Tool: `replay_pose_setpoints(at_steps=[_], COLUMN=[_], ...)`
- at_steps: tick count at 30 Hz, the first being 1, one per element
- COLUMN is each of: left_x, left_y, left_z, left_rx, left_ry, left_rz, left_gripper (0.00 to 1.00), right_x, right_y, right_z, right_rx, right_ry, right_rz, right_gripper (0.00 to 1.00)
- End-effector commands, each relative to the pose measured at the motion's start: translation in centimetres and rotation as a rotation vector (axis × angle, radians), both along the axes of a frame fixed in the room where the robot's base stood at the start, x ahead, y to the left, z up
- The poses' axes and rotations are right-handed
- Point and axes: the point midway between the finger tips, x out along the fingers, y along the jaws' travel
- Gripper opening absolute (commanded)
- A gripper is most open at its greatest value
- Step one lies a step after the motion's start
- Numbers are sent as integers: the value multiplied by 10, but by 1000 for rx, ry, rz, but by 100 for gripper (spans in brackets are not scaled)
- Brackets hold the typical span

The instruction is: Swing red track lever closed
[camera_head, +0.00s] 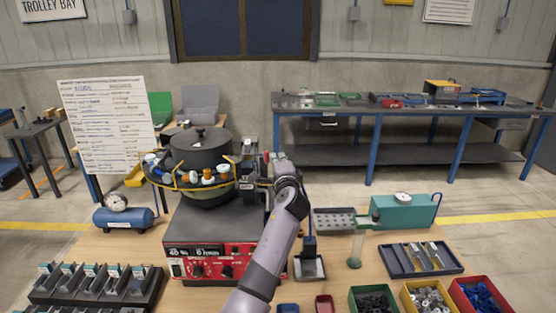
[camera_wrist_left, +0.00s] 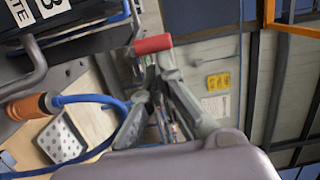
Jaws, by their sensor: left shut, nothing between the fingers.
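The bowl feeder has a dark round bowl (camera_head: 200,150) on a red-fronted control box (camera_head: 212,262). My left gripper (camera_head: 258,168) is at the right side of the bowl, by the track hardware. My arm hides part of this area. In the left wrist view, my left gripper (camera_wrist_left: 152,78) is shut with nothing between its fingers. A red lever grip (camera_wrist_left: 153,44) lies just beyond the fingertips, very close to them; I cannot tell whether they touch. The lever's angle is unclear in the head view. My right gripper is not in view.
A blue air tank (camera_head: 125,217) stands left of the feeder. A perforated tray (camera_head: 335,221), a teal box (camera_head: 405,213) and a dark tray with tools (camera_head: 420,259) lie to the right. Small-part bins (camera_head: 428,297) line the front. An orange-ended blue hose (camera_wrist_left: 85,99) shows near my gripper.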

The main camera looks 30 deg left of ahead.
Motion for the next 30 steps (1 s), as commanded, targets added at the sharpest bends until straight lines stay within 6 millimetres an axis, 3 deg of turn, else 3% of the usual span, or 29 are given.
replay_pose_setpoints(at_steps=[8,30], left_x=[-11,-20], left_y=[8,22], left_z=[1,0], left_rx=[1,2], left_ry=[1,3], left_rz=[2,15], left_gripper=[0,0], right_x=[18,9], right_y=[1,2], right_z=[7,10], right_rx=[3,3], right_ry=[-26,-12], right_rz=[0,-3], right_gripper=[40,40])
